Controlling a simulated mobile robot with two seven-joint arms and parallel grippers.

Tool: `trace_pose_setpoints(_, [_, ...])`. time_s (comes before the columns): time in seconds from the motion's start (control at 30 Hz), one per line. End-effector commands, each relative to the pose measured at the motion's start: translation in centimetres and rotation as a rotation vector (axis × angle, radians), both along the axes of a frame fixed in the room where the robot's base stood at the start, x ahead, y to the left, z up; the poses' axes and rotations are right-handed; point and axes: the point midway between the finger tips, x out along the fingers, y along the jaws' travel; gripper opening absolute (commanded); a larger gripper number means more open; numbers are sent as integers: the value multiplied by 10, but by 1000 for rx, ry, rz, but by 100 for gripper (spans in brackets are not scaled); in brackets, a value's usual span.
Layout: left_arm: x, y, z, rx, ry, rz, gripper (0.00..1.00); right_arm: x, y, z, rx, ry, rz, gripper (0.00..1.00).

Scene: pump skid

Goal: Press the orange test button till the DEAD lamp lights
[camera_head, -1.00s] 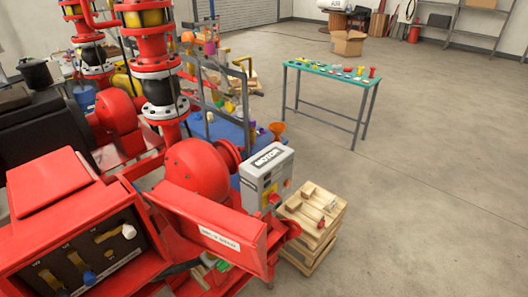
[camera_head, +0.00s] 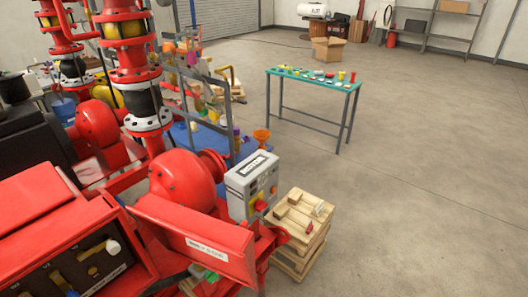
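A grey control box (camera_head: 252,186) with a dark-lettered label on its sloped top stands at the middle, behind a red panel. I cannot make out an orange test button or a DEAD lamp for certain. Neither of my grippers shows in this view.
A red pump (camera_head: 187,178) and red piping stand left of the box. A wooden crate stack (camera_head: 300,250) stands close on its right. A teal-topped table (camera_head: 312,78) with small items stands farther back. The concrete floor at right is open.

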Motion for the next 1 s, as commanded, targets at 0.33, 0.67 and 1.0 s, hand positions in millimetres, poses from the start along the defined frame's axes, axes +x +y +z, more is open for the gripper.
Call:
trace_pose_setpoints(0.33, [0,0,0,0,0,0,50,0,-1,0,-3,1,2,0])
trace_pose_setpoints(0.67, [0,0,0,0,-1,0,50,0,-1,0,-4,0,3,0])
trace_pose_setpoints(1.0, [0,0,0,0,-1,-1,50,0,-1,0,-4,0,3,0])
